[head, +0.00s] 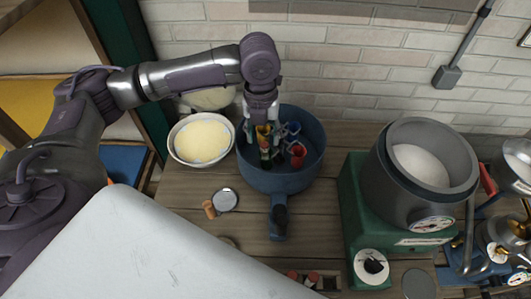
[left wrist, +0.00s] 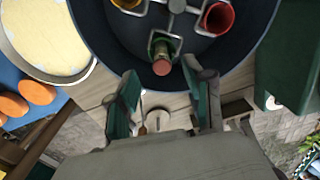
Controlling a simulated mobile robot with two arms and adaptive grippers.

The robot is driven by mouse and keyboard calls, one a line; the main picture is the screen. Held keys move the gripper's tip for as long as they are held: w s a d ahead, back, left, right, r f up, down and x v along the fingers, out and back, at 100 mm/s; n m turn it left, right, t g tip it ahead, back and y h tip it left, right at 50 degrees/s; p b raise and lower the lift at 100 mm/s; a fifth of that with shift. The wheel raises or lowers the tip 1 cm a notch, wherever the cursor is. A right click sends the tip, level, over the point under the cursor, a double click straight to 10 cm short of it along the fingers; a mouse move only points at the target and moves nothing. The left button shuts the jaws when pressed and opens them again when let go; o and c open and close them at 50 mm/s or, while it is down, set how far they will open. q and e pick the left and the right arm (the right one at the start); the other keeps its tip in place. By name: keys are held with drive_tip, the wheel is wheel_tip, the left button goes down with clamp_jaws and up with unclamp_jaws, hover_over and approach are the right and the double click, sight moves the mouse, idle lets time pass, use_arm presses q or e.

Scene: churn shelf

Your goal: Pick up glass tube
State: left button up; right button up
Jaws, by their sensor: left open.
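A dark blue pan (head: 305,170) stands on the wooden counter and holds a metal rack with several coloured tubes. A slim greenish tube with a reddish end (left wrist: 162,58) stands in the rack in the left wrist view. It also shows in the head view (head: 265,158). A red tube (head: 298,154) is to its right, and an amber one (left wrist: 128,3) is to its upper left in the wrist view. I cannot tell which is the glass tube. My left gripper (left wrist: 160,80) is open over the pan, its fingers either side of the greenish tube's end. My right gripper is not in view.
A white bowl of pale yellow stuff (head: 202,141) stands left of the pan. A green machine with a grey drum (head: 425,180) stands at right. A cork-like piece (head: 209,209) and a round lid (head: 225,200) lie in front. A brick wall (head: 340,60) closes the back.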

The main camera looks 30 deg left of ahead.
sight(264, 143)
use_arm(q)
wheel_tip(264, 143, down, 4)
drive_tip(key=shift+w+d+f+p, duration=0.1)
drive_tip(key=shift+f+p, duration=0.1)
drive_tip(key=shift+p, duration=0.35)
drive_tip(key=shift+c, duration=0.3)
clamp_jaws()
